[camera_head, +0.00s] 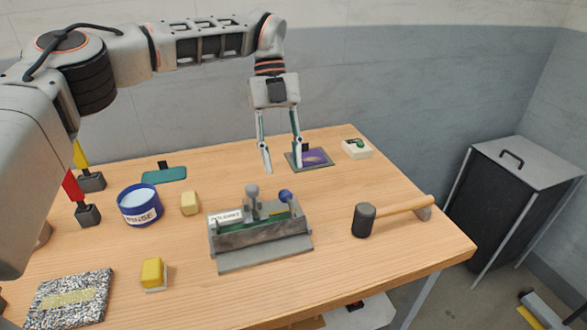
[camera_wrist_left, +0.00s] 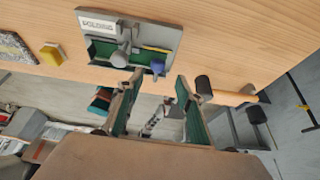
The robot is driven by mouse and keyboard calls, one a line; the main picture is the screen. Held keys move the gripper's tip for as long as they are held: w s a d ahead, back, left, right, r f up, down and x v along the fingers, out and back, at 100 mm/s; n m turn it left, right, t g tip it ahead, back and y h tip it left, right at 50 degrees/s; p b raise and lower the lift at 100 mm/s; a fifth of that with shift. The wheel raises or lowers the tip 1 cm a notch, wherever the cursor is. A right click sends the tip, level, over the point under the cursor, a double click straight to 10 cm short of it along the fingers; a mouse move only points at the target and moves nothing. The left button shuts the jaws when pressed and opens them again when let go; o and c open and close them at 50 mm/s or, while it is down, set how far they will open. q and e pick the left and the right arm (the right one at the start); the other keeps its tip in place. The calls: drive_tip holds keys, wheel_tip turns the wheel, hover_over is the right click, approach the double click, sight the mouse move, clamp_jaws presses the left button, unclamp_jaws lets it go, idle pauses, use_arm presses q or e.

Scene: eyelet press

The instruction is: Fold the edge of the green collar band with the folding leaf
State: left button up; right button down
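The grey folding press (camera_head: 262,258) stands at the middle of the table. It carries a white label, a grey knob (camera_head: 252,190) and a blue knob (camera_head: 285,196). Green material, possibly the collar band (camera_head: 283,214), shows inside it; its edge and the leaf are hard to tell apart. In the left wrist view the press (camera_wrist_left: 165,32) shows green on its inner face, with the blue knob (camera_wrist_left: 157,66) just beyond my fingertips. My left gripper (camera_head: 283,168) is open and empty, above the table behind the press. My right gripper is not in view.
A mallet (camera_head: 364,220) lies right of the press. A blue rinse tub (camera_head: 140,206), a yellow block (camera_head: 190,203), a yellow-topped block (camera_head: 152,273) and a speckled pad (camera_head: 70,298) are to the left. A purple-topped pad (camera_head: 315,157) and a white button box (camera_head: 356,149) lie behind.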

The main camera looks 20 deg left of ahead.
sight(285, 190)
use_arm(q)
drive_tip(key=x, duration=0.5)
drive_tip(key=shift+s+a+f, duration=0.1)
drive_tip(key=shift+s+a, duration=0.1)
drive_tip(key=shift+a, duration=0.05)
drive_tip(key=shift+s+d+f, duration=0.15)
drive_tip(key=shift+s+f, duration=0.05)
drive_tip(key=shift+f, duration=0.6)
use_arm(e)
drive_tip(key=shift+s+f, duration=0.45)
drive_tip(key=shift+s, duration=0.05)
use_arm(q)
drive_tip(key=shift+d, duration=0.1)
clamp_jaws()
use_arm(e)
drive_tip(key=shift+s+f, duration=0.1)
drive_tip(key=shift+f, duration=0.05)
